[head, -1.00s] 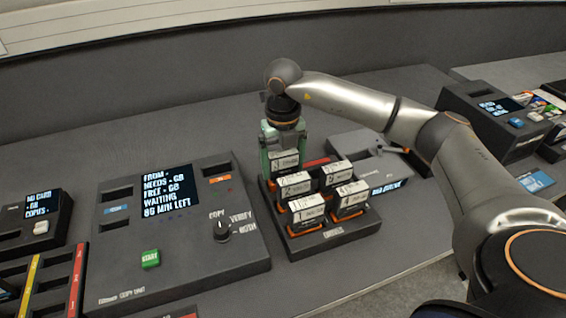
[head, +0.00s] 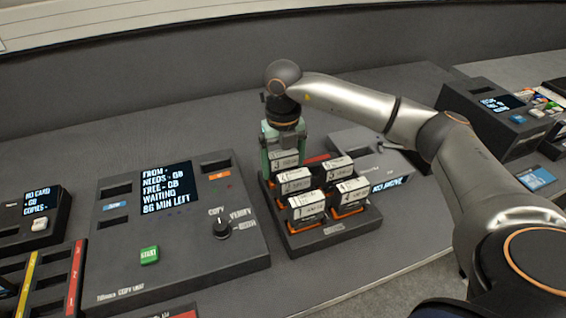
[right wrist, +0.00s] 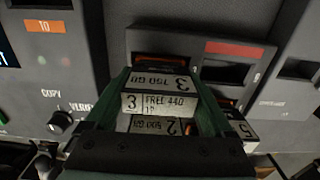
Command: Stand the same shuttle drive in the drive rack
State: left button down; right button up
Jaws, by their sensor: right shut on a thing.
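My right gripper (head: 284,142) points down over the back left of the drive rack (head: 302,246). It is shut on a shuttle drive (head: 284,160) with a white label marked 3. In the right wrist view the held drive (right wrist: 157,103) sits between the green fingers, its label reading 3 and free 440. The drive looks upright at the rack's back left place. Its lower end is hidden, so I cannot tell whether it is seated. Several other labelled drives (head: 307,205) stand in the rack in front and to the right. My left gripper is not in view.
A large copy console (head: 190,255) with a screen, a green start button and a knob stands left of the rack. A grey unit (head: 355,145) stands just behind and right of the rack. Another console (head: 480,120) is at the far right. The desk behind is clear.

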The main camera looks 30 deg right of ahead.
dwell(0.3)
jog(key=o, duration=1.5)
jog(key=shift+r+p, duration=2.95)
jog(key=shift+r, duration=0.85)
jog(key=shift+f, duration=0.1)
